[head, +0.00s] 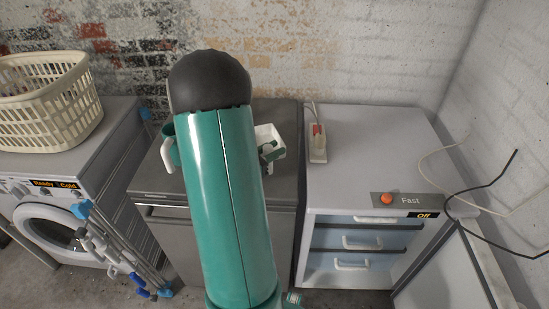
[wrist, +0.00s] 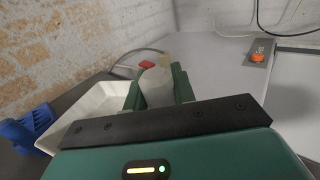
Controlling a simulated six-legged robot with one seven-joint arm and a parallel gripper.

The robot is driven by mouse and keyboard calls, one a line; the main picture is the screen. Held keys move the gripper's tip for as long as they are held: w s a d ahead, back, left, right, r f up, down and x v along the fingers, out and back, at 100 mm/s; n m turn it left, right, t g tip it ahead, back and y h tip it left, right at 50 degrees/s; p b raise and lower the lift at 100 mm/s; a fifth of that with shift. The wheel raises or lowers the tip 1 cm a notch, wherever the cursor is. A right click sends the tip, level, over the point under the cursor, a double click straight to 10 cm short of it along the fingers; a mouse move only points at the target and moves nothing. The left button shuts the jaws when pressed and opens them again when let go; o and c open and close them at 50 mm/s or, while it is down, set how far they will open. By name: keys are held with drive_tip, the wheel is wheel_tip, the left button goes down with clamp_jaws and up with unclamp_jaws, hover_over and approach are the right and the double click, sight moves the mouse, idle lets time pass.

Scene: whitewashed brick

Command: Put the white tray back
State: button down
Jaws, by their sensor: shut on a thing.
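The white tray (head: 272,136) is at the back right of the grey middle unit's top, partly hidden behind my arm. In the wrist view the tray (wrist: 88,106) lies to the left of the green fingers, its shallow inside facing up. My gripper (head: 268,152) is at its near right side. In the wrist view my gripper (wrist: 157,88) is shut, with a pale part between its fingers that appears to belong to the tray. Whether the tray rests on the surface or is slightly raised, I cannot tell.
A pale box with a red part (head: 318,150) stands on the white drawer cabinet (head: 370,165) at right. A cream laundry basket (head: 45,115) sits on the left washing machine (head: 50,190). A blue object (wrist: 28,132) is left of the tray. Cables hang at right.

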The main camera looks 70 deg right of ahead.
drive_tip(key=f, duration=0.1)
drive_tip(key=d+f, duration=0.1)
drive_tip(key=f, duration=0.1)
drive_tip(key=shift+s+f, duration=0.1)
drive_tip(key=shift+f, duration=0.55)
drive_tip(key=c, duration=1.2)
unclamp_jaws()
drive_tip(key=shift+o, duration=0.2)
drive_tip(key=shift+w+a, duration=0.2)
drive_tip(key=v, duration=1.1)
drive_tip(key=shift+w+a, duration=0.1)
drive_tip(key=shift+a, duration=0.15)
